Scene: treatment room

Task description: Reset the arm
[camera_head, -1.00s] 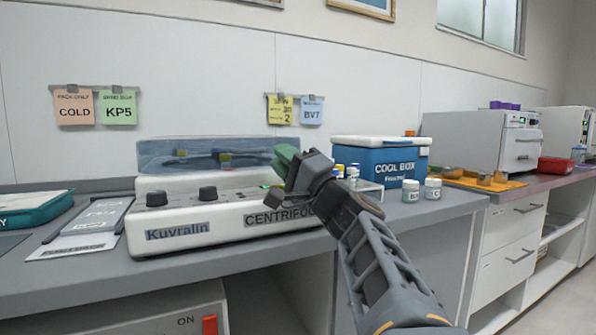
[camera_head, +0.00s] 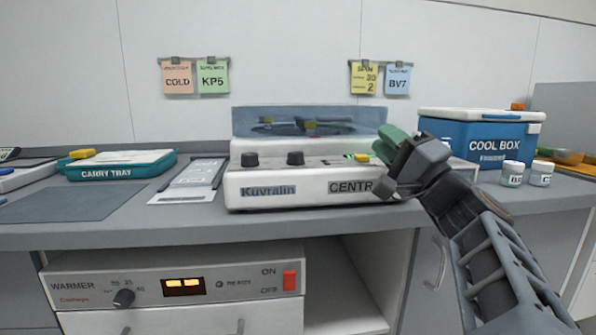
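My arm reaches up from the lower right, and my gripper (camera_head: 384,152) is in front of the right part of the centrifuge (camera_head: 300,188). The gripper has green fingers pointing up and to the left. From this side I cannot tell whether the fingers are apart or together, and no held object shows. The gripper and wrist hide the end of the centrifuge's name label. The centrifuge has a see-through raised lid at the back, two black knobs and a small yellow-green piece on its top right.
A blue cool box (camera_head: 478,142) stands right, with two white jars (camera_head: 526,174) in front. A teal carry tray (camera_head: 118,170) and a grey card holder (camera_head: 190,182) lie left. A warmer (camera_head: 180,290) with a lit display sits below the counter. A bare grey mat (camera_head: 60,204) lies front left.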

